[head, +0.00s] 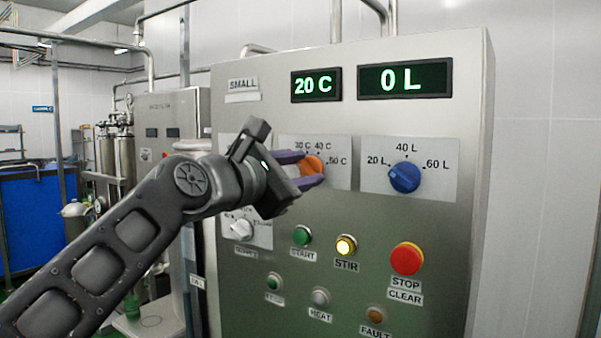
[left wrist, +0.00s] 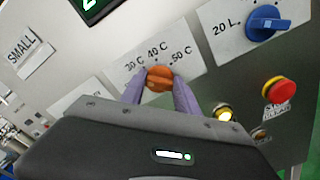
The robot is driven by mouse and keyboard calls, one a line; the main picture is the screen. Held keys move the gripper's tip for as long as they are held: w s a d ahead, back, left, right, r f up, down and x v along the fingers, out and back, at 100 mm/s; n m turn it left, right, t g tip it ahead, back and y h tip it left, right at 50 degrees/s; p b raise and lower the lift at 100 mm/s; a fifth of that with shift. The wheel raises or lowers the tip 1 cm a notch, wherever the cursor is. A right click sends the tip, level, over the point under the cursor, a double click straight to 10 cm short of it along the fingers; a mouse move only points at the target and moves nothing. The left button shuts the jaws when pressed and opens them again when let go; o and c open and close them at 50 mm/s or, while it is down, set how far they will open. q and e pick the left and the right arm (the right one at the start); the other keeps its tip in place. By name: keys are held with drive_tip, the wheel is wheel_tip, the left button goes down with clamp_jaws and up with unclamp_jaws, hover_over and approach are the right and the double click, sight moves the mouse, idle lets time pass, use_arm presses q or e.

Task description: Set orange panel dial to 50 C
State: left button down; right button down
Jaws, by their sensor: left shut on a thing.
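The orange dial (head: 312,165) sits on a white plate marked 30 C, 40 C and 50 C on the steel panel (head: 440,240). My left gripper (head: 308,168) is shut on the orange dial, with one purple finger above it and one below in the head view. In the left wrist view the orange dial (left wrist: 160,78) shows between the two finger tips. Where its pointer aims is hard to tell. The temperature display (head: 316,84) reads 20 C. My right gripper is not in view.
A blue dial (head: 404,178) marked 20 L, 40 L and 60 L is to the right, under a display (head: 405,80) reading 0 L. Below are a green START button (head: 302,235), a lit STIR button (head: 346,245) and a red STOP button (head: 407,258). A white dial (head: 241,229) sits lower left.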

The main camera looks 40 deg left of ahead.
use_arm(q)
drive_tip(key=m+b, duration=0.1)
drive_tip(key=m, duration=0.4)
drive_tip(key=shift+d+f+m+b, duration=0.1)
drive_tip(key=shift+f+m+b, duration=0.05)
drive_tip(key=shift+m+b, duration=0.2)
drive_tip(key=m+b, duration=0.2)
drive_tip(key=m, duration=0.4)
drive_tip(key=shift+f, duration=0.15)
drive_tip(key=m+b, duration=0.1)
drive_tip(key=m, duration=0.4)
drive_tip(key=shift+f+m+b, duration=0.1)
drive_tip(key=shift+m+b, duration=0.25)
drive_tip(key=shift+b, duration=0.05)
drive_tip(key=m, duration=0.2)
drive_tip(key=m+b, duration=0.1)
drive_tip(key=m, duration=0.2)
drive_tip(key=shift+a+m, duration=0.2)
drive_tip(key=shift+m, duration=0.1)
drive_tip(key=c, duration=0.9)
unclamp_jaws()
